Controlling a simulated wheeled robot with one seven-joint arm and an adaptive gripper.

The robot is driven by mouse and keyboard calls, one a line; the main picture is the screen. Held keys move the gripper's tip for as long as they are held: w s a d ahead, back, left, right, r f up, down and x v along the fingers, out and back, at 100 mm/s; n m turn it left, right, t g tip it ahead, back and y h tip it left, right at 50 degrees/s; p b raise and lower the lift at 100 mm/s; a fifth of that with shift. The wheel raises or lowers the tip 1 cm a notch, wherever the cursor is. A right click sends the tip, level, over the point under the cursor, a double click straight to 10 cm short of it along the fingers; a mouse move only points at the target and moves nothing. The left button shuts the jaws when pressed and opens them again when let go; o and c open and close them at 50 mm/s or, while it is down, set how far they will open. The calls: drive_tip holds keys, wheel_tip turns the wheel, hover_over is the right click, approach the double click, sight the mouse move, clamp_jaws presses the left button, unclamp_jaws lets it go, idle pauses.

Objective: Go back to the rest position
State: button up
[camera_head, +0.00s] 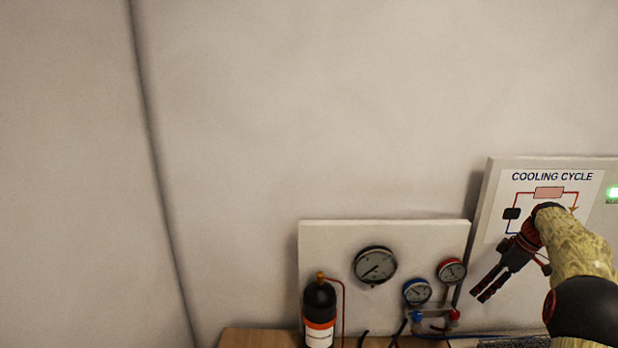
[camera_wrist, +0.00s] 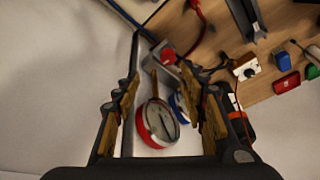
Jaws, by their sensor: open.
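My gripper (camera_head: 484,290) is in the lower right of the head view, in front of the panel marked COOLING CYCLE (camera_head: 482,222). It points down and to the left. In the wrist view my gripper (camera_wrist: 165,112) has its two fingers spread apart, with nothing held between them. A red-rimmed gauge (camera_wrist: 158,122) shows beyond and between the fingers, apart from them. In the head view this red gauge (camera_head: 451,270) is to the left of the fingertips, beside a blue gauge (camera_head: 417,291).
A white board (camera_head: 330,240) carries a large dial gauge (camera_head: 375,264). A black bottle with an orange band (camera_head: 319,310) stands at its left. A wooden bench top (camera_head: 255,338) runs below. The wall at left and above is bare. Several tools and coloured parts lie on the bench in the wrist view.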

drive_tip(key=s+a+f+m+g, duration=0.1)
drive_tip(key=s+a+f+m, duration=0.2)
drive_tip(key=s+f+m, duration=0.35)
drive_tip(key=s+a+r+t+h, duration=0.1)
drive_tip(key=s+a+r, duration=0.3)
drive_tip(key=s+a, duration=0.6)
drive_tip(key=s+a+r+m+t+h, duration=0.1)
drive_tip(key=s+a+r, duration=0.4)
drive_tip(key=s+a, duration=0.5)
drive_tip(key=s+a+r+m+t+h, duration=0.1)
drive_tip(key=s+a+r, duration=0.3)
drive_tip(key=s+a, duration=0.7)
drive_tip(key=shift+a+r+t, duration=0.3)
drive_tip(key=shift+a+t, duration=0.3)
drive_tip(key=shift+a, duration=0.15)
